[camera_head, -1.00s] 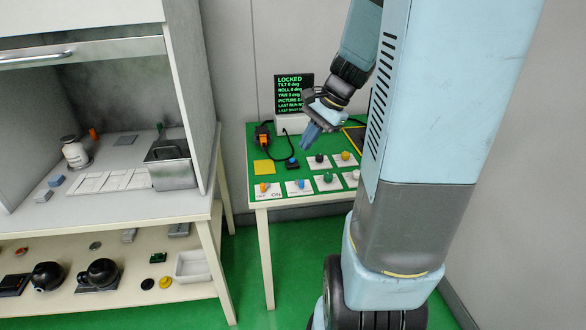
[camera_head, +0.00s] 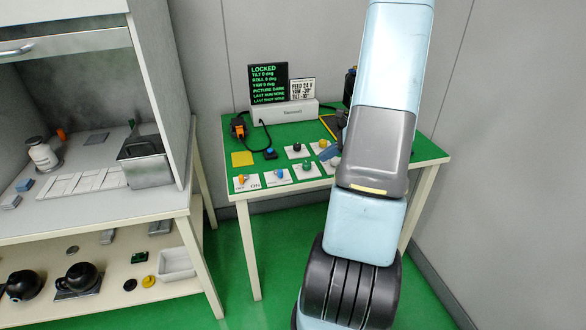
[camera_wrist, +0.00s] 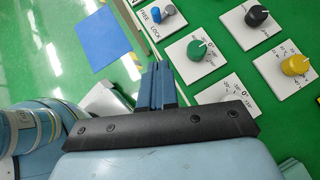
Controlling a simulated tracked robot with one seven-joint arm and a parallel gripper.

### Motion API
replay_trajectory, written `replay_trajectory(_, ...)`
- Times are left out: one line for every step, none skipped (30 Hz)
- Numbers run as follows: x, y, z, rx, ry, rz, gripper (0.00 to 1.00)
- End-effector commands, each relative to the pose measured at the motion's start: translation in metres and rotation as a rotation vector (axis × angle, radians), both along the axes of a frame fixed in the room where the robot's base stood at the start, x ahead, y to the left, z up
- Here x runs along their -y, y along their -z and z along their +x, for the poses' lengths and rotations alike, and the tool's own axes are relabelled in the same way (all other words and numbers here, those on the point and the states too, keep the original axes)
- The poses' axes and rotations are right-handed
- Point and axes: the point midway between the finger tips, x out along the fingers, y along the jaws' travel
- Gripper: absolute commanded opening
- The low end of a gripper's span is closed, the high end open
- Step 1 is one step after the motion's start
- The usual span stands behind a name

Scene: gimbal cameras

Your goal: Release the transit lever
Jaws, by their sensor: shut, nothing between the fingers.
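The transit lever (camera_wrist: 168,9) is a small blue lever on a white plate marked FREE and LOCK, at the top of the wrist view. In the head view the blue lever (camera_head: 279,173) is on the green table's front part, right of the orange switch. I cannot tell exactly which mark it points at. My gripper (camera_wrist: 157,75) is shut and empty, its blue fingers below the lever plate in the wrist picture and apart from the lever. In the head view my arm mostly hides the gripper. The screen (camera_head: 268,84) reads LOCKED.
Beside the lever are a green knob (camera_wrist: 196,48), a black knob (camera_wrist: 256,15) and a yellow knob (camera_wrist: 295,65) on white plates. A pale dial (camera_wrist: 229,97) is close to my fingers. An orange switch (camera_head: 241,178) is at the table's left. A cluttered bench (camera_head: 192,200) stands left.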

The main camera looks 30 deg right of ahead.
Motion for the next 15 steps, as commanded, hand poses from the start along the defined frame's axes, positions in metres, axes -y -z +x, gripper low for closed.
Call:
replay_trajectory(0.0,0.0,0.0,0.0,0.0,0.0,0.0)
replay_trajectory(0.0,0.0,0.0,0.001,-0.001,0.0,0.0)
replay_trajectory(0.0,0.0,0.0,0.0,-0.001,0.0,0.0)
replay_trajectory(0.0,0.0,0.0,0.001,-0.002,-0.001,0.0)
replay_trajectory(0.0,0.0,0.0,0.001,-0.002,-0.001,0.0)
replay_trajectory(-0.001,0.0,0.0,0.0,-0.002,-0.001,0.0)
replay_trajectory(-0.001,0.0,0.0,0.0,-0.002,-0.001,0.0)
replay_trajectory(-0.001,0.0,0.0,0.0,-0.003,0.0,0.0)
replay_trajectory(-0.002,0.001,0.001,0.0,-0.003,0.0,0.0)
replay_trajectory(-0.003,0.002,0.002,0.0,-0.003,0.0,0.0)
replay_trajectory(-0.004,0.004,0.003,0.0,-0.004,0.0,0.0)
replay_trajectory(-0.007,0.006,0.004,0.0,-0.005,0.001,0.0)
replay_trajectory(-0.009,0.009,0.006,0.0,-0.006,0.001,0.0)
replay_trajectory(-0.011,0.011,0.007,-0.001,-0.006,0.002,0.0)
replay_trajectory(-0.015,0.015,0.01,-0.001,-0.005,0.001,0.0)
